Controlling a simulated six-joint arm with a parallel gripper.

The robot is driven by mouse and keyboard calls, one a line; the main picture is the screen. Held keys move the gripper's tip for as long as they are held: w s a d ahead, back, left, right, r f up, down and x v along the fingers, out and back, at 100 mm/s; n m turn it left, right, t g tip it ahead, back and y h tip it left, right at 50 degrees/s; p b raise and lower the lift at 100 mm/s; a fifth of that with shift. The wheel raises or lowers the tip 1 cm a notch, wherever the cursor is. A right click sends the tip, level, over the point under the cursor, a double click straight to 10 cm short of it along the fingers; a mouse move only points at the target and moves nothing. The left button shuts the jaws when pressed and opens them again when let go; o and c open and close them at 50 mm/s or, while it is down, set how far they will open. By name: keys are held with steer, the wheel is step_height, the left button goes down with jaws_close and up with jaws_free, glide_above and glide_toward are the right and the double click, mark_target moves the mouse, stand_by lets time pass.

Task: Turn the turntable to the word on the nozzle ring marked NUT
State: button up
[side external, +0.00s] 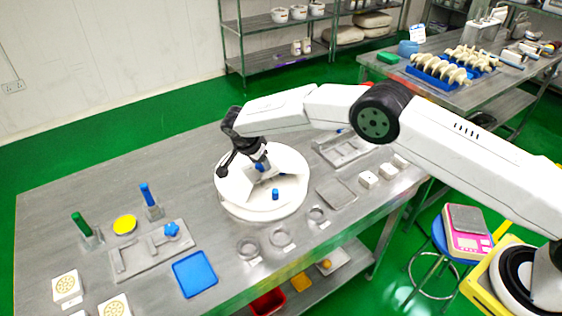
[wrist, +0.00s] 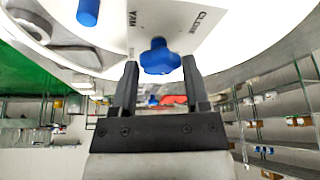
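The white round turntable (side external: 232,189) stands mid-table; its pale surface (wrist: 225,45) fills the top of the wrist view. A blue lobed knob (wrist: 160,57) sits on it, between or just beyond the fingertips of my gripper (wrist: 159,63). Gaps show on both sides of the knob, so the fingers are open. In the side view my gripper (side external: 260,165) is over the turntable, partly hiding its middle. A blue peg (side external: 275,194) stands near its front, also in the wrist view (wrist: 88,12). I cannot make out NUT.
Several metal rings (side external: 281,237) lie in front of the turntable. A grey plate (side external: 337,193) and white blocks (side external: 368,178) lie to its right. At left are a blue tray (side external: 194,273), a metal fixture (side external: 140,257), a yellow disc (side external: 125,224) and upright green and blue pegs.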

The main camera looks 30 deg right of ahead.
steer(key=shift+o, duration=1.4)
steer(key=v, duration=0.8)
steer(key=s+d+r+n+y, duration=0.2)
steer(key=s+d+r+n, duration=0.15)
steer(key=s+d, duration=0.3)
steer(key=s+d+r+n+y, duration=0.1)
steer(key=s+d+r+n, duration=0.1)
steer(key=s+d+n, duration=0.6)
steer(key=s, duration=0.7)
steer(key=s+d+n+t+y, duration=0.1)
steer(key=s+d+n, duration=0.2)
steer(key=s, duration=0.7)
steer(key=shift+f, duration=0.3)
